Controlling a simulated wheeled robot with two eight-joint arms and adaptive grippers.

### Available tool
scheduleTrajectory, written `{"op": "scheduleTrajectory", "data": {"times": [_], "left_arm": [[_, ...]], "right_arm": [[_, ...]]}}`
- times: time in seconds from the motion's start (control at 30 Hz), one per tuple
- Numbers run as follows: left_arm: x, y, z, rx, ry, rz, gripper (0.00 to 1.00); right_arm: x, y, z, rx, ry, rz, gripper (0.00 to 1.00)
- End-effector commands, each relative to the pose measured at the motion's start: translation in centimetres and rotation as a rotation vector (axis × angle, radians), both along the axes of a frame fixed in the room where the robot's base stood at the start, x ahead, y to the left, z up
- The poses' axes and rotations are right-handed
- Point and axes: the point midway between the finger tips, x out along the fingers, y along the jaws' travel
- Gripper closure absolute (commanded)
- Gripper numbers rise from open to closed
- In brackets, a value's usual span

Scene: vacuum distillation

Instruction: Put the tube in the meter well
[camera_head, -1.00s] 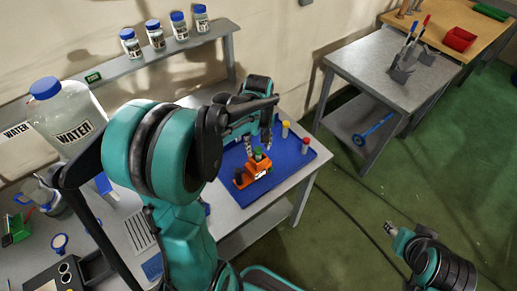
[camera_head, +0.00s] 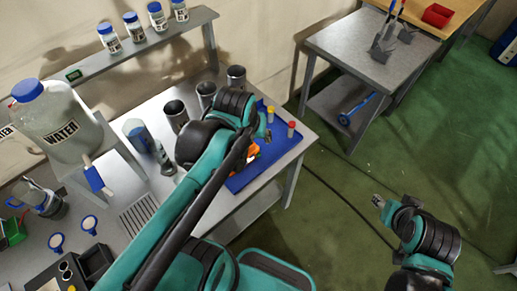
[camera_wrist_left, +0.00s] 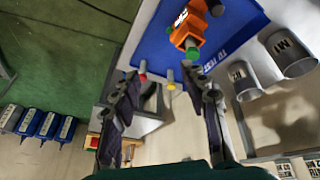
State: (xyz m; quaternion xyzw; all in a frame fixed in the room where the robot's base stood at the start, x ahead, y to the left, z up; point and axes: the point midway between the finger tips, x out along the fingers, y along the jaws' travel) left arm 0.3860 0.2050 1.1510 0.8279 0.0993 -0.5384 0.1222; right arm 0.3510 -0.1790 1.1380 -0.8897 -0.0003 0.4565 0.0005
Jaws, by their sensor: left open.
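An orange block-shaped holder (camera_head: 253,151) stands on the blue tray (camera_head: 240,181), mostly hidden by my left arm. In the left wrist view the holder (camera_wrist_left: 190,24) shows a green-capped tube (camera_wrist_left: 193,50). A yellow-capped tube (camera_head: 270,113) and a red-capped tube (camera_head: 291,129) stand at the tray's far side. They also show in the left wrist view, yellow (camera_wrist_left: 170,80) and red (camera_wrist_left: 142,70). My left gripper (camera_wrist_left: 166,88) is open and empty, its fingers spread beneath the caps in that picture. My right gripper (camera_head: 379,202) hangs over the floor; its jaws are too small to judge.
A dark box with round holes (camera_head: 66,273), perhaps the meter, sits at the bench's lower left. Steel beakers (camera_head: 236,77) line the bench's back. A large water bottle (camera_head: 55,115) stands on a raised stand.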

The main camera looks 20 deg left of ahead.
Motion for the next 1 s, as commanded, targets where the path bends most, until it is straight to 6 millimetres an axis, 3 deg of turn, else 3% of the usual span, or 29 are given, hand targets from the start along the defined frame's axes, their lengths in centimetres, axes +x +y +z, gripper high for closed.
{"op": "scheduleTrajectory", "data": {"times": [0.1, 0.23, 0.67, 0.83, 1.0], "left_arm": [[-2.1, -1.6, -0.6, 0.061, -0.103, -0.151, 0.56], [-3.2, -2.5, -1.1, 0.108, -0.174, -0.251, 0.56], [-3.5, -2.9, -1.5, 0.130, -0.205, -0.292, 0.56], [-3.5, -2.9, -3.8, 0.129, -0.204, -0.292, 0.56], [-3.5, -2.8, -8.3, 0.129, -0.203, -0.290, 0.56]], "right_arm": [[0.0, 0.0, 0.0, 0.000, 0.000, 0.000, 0.60], [0.0, 0.0, 0.0, 0.000, 0.000, 0.000, 0.60], [0.0, 0.0, -0.1, 0.000, 0.000, 0.000, 0.60], [0.0, 0.0, -2.4, 0.000, 0.000, 0.000, 0.60], [0.0, 0.0, -7.0, 0.000, 0.000, 0.000, 0.60]]}}
